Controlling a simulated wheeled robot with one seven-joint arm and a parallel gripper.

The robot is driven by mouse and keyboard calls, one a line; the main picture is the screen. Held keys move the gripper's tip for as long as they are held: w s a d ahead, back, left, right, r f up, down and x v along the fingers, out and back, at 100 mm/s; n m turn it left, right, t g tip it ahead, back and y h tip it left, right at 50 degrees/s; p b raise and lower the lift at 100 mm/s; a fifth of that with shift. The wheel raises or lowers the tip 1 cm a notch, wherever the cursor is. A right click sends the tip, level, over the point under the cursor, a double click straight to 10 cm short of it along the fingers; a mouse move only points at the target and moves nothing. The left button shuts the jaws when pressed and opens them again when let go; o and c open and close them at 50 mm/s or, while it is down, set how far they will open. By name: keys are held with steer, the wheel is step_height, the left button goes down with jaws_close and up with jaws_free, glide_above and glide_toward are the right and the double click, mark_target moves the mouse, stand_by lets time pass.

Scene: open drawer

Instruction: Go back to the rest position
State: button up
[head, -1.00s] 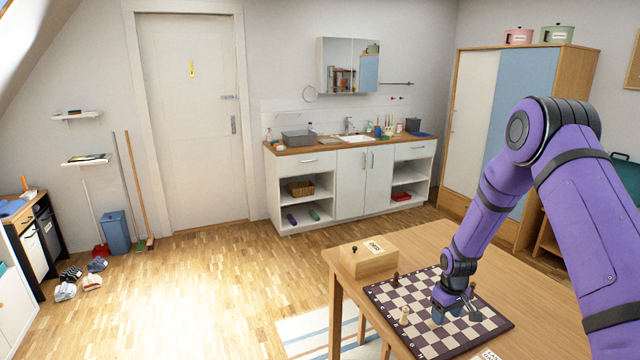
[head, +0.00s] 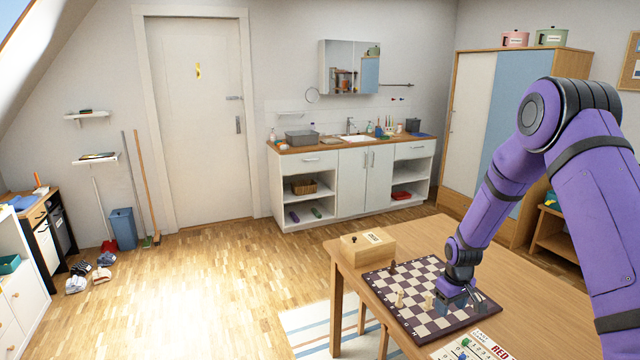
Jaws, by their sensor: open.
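My purple arm reaches in from the right, and my gripper (head: 459,300) points down low over the right part of the chessboard (head: 412,325). The gripper is open, and its fingers are small and partly hidden by its own body. A light chess piece (head: 429,300) stands on the board just left of the gripper, apart from it as far as I can tell. Another light piece (head: 399,298) stands further left. A dark piece (head: 392,265) stands near the board's back left edge.
A wooden box (head: 362,259) with a label sits behind the board on the wooden table (head: 520,287). A card with red lettering (head: 472,347) lies at the front. The table is clear right of the board. A sink counter (head: 345,145) and wardrobe (head: 522,75) stand behind.

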steer(key=s+a+r+m+t, duration=0.1)
steer(key=s+r, duration=0.3)
steer(key=r, duration=0.6)
steer(key=s+a+r+t, duration=0.1)
steer(key=s+r, duration=0.3)
steer(key=r, duration=0.6)
steer(key=s+a+r+m, duration=0.1)
steer(key=s+r, duration=0.3)
steer(key=r, duration=0.6)
steer(key=s+a+r+m+t, duration=0.1)
steer(key=s+r, duration=0.4)
steer(key=s, duration=0.7)
steer(key=s+a+r+m+t, duration=0.1)
steer(key=s+r, duration=0.5)
steer(key=s, duration=0.7)
steer(key=shift+s+a+t, duration=0.2)
steer(key=shift+a+t, duration=0.1)
steer(key=shift+t, duration=0.2)
